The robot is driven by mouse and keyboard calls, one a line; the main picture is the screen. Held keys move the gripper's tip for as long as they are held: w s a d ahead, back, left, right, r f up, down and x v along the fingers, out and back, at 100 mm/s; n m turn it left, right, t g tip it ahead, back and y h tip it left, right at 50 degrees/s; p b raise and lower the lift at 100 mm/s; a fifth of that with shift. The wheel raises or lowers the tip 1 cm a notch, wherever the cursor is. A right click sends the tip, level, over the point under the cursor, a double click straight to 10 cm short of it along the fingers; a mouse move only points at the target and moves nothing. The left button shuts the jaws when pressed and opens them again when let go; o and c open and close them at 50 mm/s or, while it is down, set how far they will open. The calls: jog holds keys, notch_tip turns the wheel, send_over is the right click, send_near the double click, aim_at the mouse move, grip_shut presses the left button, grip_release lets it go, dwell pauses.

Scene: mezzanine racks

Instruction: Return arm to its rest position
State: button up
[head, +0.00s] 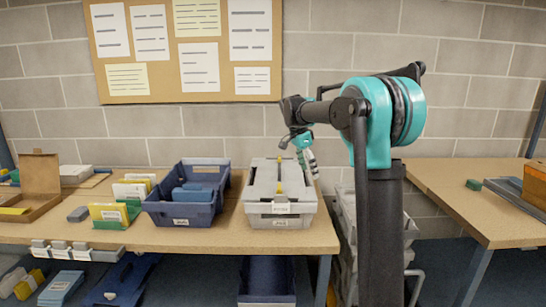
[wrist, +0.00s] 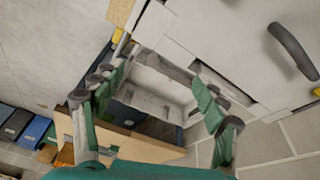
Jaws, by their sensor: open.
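My gripper (head: 304,157) hangs from my bent teal and dark arm, above the right rim of a grey crate (head: 281,221) on the wooden bench. In the wrist view the two green-padded fingers of my gripper (wrist: 155,78) stand wide apart. Nothing is held between them. A pale grey bin-like shape shows beyond the fingers in the wrist view; I cannot tell whether it is the same crate.
A blue bin (head: 181,214) stands left of the grey crate, with card holders and an open cardboard box (head: 38,183) farther left. Grey crates are stacked behind my arm. A second bench (head: 455,200) stands at right. A noticeboard (head: 105,72) hangs on the wall.

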jog(key=s+d+f+n+t+y, duration=0.1)
jog(key=s+d+f+n, duration=0.1)
jog(key=s+f+n, duration=0.2)
jog(key=s+d+f+n+t+y, duration=0.1)
jog(key=s+f+n, duration=0.4)
jog(key=s+f, duration=0.6)
jog(key=s+d+f+n+t+y, duration=0.1)
jog(key=s+f+n, duration=0.4)
jog(key=s, duration=1.5)
notch_tip(320, 180, down, 2)
jog(key=shift+s+d+f+t, duration=0.15)
jog(key=shift+d+f+t, duration=0.15)
jog(key=shift+d, duration=0.5)
